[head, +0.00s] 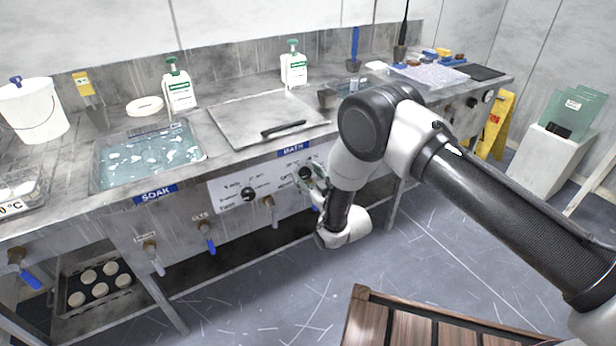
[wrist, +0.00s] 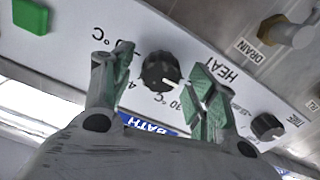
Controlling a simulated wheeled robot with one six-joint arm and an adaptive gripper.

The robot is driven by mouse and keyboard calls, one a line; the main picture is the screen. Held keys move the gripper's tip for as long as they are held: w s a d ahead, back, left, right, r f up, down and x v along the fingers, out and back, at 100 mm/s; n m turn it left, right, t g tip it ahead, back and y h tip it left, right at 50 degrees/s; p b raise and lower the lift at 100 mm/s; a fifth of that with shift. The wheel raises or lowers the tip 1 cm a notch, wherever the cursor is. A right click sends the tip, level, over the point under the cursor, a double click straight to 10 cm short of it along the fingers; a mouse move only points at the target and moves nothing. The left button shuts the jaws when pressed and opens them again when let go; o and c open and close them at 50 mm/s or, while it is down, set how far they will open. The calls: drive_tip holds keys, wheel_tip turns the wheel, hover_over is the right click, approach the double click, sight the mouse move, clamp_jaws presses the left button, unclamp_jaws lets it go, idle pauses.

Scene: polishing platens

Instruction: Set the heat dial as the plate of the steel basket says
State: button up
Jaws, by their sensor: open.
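My gripper, also in the wrist view (wrist: 161,75), is open, with green-padded fingers on either side of the dial; contact cannot be told. The steel basket (head: 28,196) is cut off at the left edge; its plate (head: 10,208) shows only "0 °C".
A time dial (wrist: 267,127) and a drain tap (wrist: 290,32) lie near the heat dial. A green button (wrist: 30,17) is on the panel's other side. The lidded bath (head: 262,118) and open soak tank (head: 150,160) are above. A wooden slatted piece (head: 420,325) stands in front.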

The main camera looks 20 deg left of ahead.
drive_tip(key=c, duration=1)
drive_tip(key=shift+c, duration=0.2)
drive_tip(key=shift+m, duration=0.3)
drive_tip(key=m, duration=0.5)
drive_tip(key=shift+w+d, duration=0.1)
drive_tip(key=m, duration=0.6)
drive_tip(key=o, duration=1)
